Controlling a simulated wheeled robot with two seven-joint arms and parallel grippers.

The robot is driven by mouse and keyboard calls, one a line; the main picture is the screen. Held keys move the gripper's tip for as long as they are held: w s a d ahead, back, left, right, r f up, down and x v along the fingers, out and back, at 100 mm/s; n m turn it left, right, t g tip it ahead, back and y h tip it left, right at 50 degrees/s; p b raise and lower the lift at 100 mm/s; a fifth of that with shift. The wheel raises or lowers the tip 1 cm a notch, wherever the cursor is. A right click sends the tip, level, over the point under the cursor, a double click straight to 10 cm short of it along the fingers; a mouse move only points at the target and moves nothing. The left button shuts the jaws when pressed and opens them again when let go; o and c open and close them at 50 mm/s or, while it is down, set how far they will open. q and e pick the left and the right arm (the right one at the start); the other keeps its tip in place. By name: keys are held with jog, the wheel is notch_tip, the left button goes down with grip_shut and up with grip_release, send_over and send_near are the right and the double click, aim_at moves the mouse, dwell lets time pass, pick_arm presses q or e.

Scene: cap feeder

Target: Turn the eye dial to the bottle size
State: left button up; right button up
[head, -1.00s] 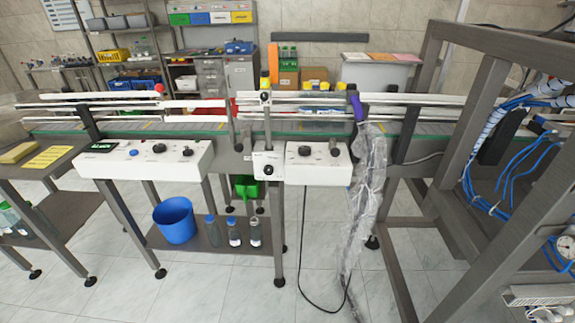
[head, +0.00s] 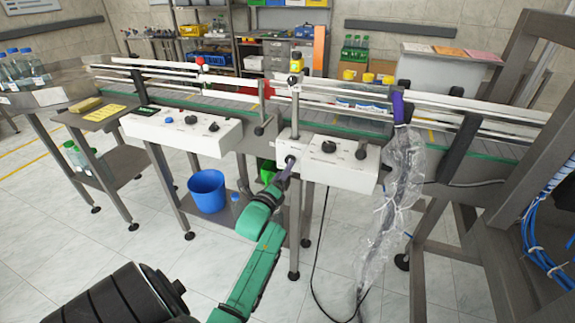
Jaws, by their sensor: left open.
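The eye dial is a black knob (head: 290,160) on the front of a small white box (head: 284,143), below the post with the yellow-topped sensor (head: 295,66) at the conveyor. My left gripper (head: 287,169), on the green arm, is just below and in front of the knob, its fingers pointing up at it. The gripper is open; at this size I cannot tell whether the fingers touch the knob or stand around it. Marks on the dial are too small to read. My right gripper is not in view.
A wider white control box (head: 340,168) with black knobs adjoins on the right; another (head: 180,132) is at left. A plastic-wrapped purple-topped post (head: 400,175) stands right. A blue bucket (head: 207,190) is on the lower shelf. A black cable hangs down to the floor.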

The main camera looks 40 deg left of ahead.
pick_arm(q)
jog(key=x, duration=0.4)
jog(key=shift+c, duration=0.3)
jog(key=shift+s, duration=0.1)
grip_shut()
jog(key=shift+n, duration=0.3)
